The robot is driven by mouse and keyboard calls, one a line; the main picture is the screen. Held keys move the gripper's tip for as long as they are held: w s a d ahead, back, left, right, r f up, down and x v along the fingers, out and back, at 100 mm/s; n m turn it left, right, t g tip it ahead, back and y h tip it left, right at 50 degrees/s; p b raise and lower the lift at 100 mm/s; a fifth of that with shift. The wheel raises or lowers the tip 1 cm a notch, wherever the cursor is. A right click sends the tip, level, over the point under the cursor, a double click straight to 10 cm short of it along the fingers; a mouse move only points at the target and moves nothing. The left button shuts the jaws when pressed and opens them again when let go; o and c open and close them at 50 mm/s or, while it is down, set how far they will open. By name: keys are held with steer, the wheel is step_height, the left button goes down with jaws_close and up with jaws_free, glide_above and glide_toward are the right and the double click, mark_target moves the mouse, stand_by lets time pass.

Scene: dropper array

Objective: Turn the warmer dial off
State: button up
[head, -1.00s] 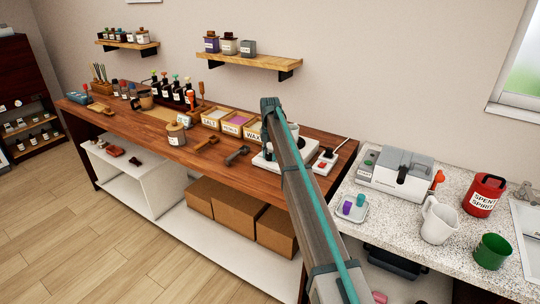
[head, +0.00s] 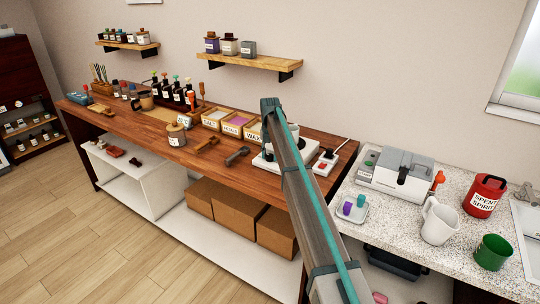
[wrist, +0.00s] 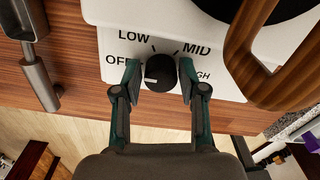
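The warmer (wrist: 215,75) is a white box with a black round dial (wrist: 160,73) on its face, ringed by the labels OFF, LOW, MID and HIGH. The dial's white mark sits on its left side, towards OFF. My gripper (wrist: 159,70) has one finger on each side of the dial. Small gaps seem to show beside the knob, so the fingers look open around it; contact is hard to tell. In the head view the warmer (head: 262,163) stands on the wooden bench, partly behind my arm, and the dial is hidden.
A curved wooden handle (wrist: 245,50) stands close to the right of my gripper.

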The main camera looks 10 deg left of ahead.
mark_target(270, 155)
steer(key=shift+o, duration=1.1)
step_height(270, 155, up, 12)
